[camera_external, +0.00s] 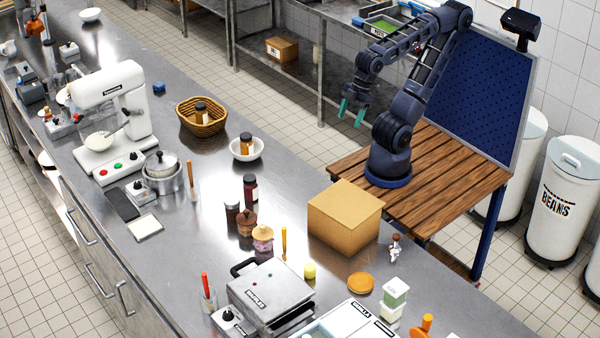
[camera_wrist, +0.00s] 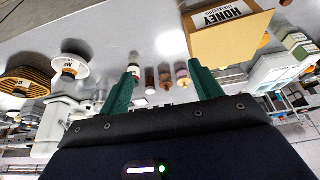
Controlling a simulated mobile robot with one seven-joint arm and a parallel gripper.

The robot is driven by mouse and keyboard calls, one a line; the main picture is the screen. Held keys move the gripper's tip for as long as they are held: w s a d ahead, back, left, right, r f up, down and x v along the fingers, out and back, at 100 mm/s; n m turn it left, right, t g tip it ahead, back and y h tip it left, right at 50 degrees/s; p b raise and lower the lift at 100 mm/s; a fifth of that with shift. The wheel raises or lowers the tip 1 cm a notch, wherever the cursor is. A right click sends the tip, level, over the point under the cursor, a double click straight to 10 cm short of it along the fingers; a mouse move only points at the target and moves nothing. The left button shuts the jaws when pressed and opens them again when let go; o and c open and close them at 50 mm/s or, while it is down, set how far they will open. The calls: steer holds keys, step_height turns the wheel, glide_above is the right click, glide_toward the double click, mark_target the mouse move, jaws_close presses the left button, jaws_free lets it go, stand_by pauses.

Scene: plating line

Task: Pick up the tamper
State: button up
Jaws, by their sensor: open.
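I cannot tell for sure which thing is the tamper. A small brown-and-pale upright piece (camera_external: 395,247) stands on the counter just right of the cardboard box in the external view and may be it. An orange knobbed piece (camera_external: 423,326) stands at the lower right edge of the counter. My gripper (camera_external: 352,112) is in the air above the floor, behind the counter and well away from both. Its teal fingers are apart with nothing between them; they also show in the wrist view (camera_wrist: 163,82). Neither piece is clear in the wrist view.
The cardboard box (camera_external: 345,218), marked honey in the wrist view (camera_wrist: 225,35), stands at the counter's edge near my base. Jars, muffins and a waffle iron (camera_external: 270,295) crowd the counter (camera_external: 215,225). A wicker basket (camera_external: 201,118) and white bowl (camera_external: 246,149) stand further left.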

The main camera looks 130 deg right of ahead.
steer(key=w+a+f+m+g, duration=0.1)
steer(key=w+a+f+m, duration=0.1)
steer(key=a, duration=0.6)
steer(key=w+a+f+m+g, duration=0.1)
steer(key=w+a+f+m, duration=0.1)
steer(key=w+a+f, duration=0.3)
steer(key=w+a+f+m+g, duration=0.1)
steer(key=w+a, duration=0.4)
steer(key=a, duration=0.7)
steer(key=shift+w+a+f+m+g+y, duration=0.1)
steer(key=shift+w+f+m+g+y, duration=0.15)
steer(key=shift+f, duration=0.4)
steer(key=shift+w+a+f+m+g+y, duration=0.15)
steer(key=shift+f+m, duration=0.2)
steer(key=shift+f, duration=0.3)
steer(key=m, duration=0.2)
glide_above(395, 247)
steer(key=d, duration=0.1)
steer(key=shift+g+h, duration=0.4)
step_height(395, 247, down, 7)
steer(key=shift+s+f, duration=0.1)
steer(key=shift+s, duration=0.05)
steer(key=shift+a+f, duration=0.1)
steer(key=shift+f, duration=0.2)
steer(key=shift+s+a+f, duration=0.1)
steer(key=shift+s+f, duration=0.05)
steer(key=shift+f, duration=5)
